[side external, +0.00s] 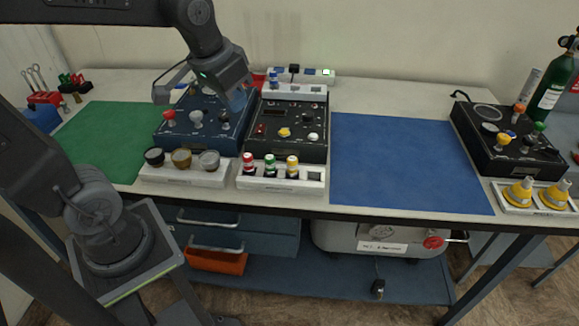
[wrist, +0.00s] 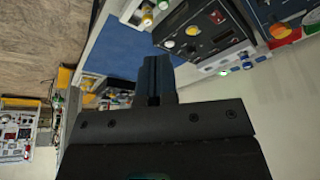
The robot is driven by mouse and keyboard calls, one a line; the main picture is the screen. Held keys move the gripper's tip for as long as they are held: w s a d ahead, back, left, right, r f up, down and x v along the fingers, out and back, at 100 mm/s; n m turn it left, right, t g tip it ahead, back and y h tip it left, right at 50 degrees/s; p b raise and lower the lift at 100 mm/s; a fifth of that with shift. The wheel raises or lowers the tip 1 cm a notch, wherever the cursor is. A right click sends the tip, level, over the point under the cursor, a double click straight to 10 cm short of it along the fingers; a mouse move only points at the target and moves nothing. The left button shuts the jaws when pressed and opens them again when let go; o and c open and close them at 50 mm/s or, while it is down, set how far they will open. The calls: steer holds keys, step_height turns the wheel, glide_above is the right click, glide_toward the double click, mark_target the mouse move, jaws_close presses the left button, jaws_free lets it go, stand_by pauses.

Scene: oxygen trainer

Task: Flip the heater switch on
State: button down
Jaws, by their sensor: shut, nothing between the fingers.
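A black control box (side external: 268,148) stands at the middle of the bench, with a red rocker switch (side external: 260,130), a yellow knob (side external: 284,132) and a white knob (side external: 313,137) on its sloped face. I cannot read which control is the heater switch. The box also shows at the upper right of the wrist view (wrist: 205,45). My gripper (side external: 238,101) is above the right part of the blue control box (side external: 190,143), left of the black box. In the wrist view my gripper's fingers (wrist: 153,78) are shut together and empty, apart from the controls.
A white tray (side external: 325,181) with red, green and yellow-capped pieces stands before the black box. Another tray (side external: 180,180) holds several knobs. A white power strip (side external: 312,72) lies behind. The blue mat (side external: 400,160) and green mat (side external: 105,145) are clear. Another black box (side external: 500,155) stands far right.

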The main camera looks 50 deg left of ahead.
steer(key=s+d+m+t, duration=0.1)
steer(key=s+d, duration=0.2)
steer(key=s, duration=0.5)
steer(key=shift+d+f+t+h, duration=0.3)
steer(key=shift+d+f+t, duration=0.1)
steer(key=m+g+y, duration=0.1)
steer(key=m+g, duration=0.4)
steer(key=m, duration=0.4)
glide_above(261, 124)
steer(key=s+d, duration=0.1)
steer(key=s, duration=0.1)
step_height(261, 124, down, 3)
steer(key=shift+w+d+r, duration=0.1)
steer(key=shift+w+d, duration=0.1)
steer(key=shift+w, duration=0.05)
steer(key=f, duration=0.9)
steer(key=w+a+f, duration=0.1)
steer(key=f, duration=0.4)
